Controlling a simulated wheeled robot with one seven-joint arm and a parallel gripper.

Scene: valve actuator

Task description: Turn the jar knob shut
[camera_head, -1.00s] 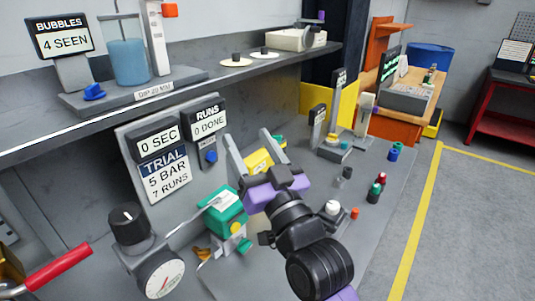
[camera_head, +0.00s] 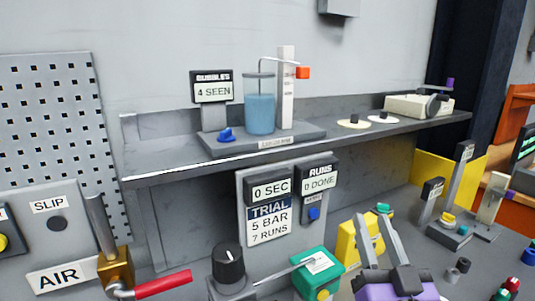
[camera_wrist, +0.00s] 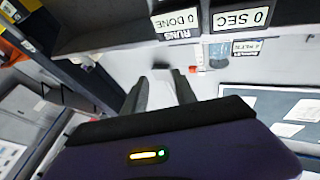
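The jar (camera_head: 260,108) of blue liquid stands on a grey base on the shelf in the head view. A blue knob (camera_head: 226,134) sits on that base, left of the jar. My gripper (camera_head: 373,220) is at the lower right, below the shelf and apart from the jar and knob. Its two fingers are spread with nothing visible between them. The wrist view shows the gripper (camera_wrist: 160,82) open too. The jar (camera_wrist: 219,52) appears upside down there; I cannot make out the knob.
The shelf edge (camera_head: 180,176) lies between my gripper and the jar. A trial panel (camera_head: 268,222), black dial (camera_head: 228,264), green box (camera_head: 318,268) and yellow box (camera_head: 350,245) stand below it. A red lever (camera_head: 163,283) is at the lower left.

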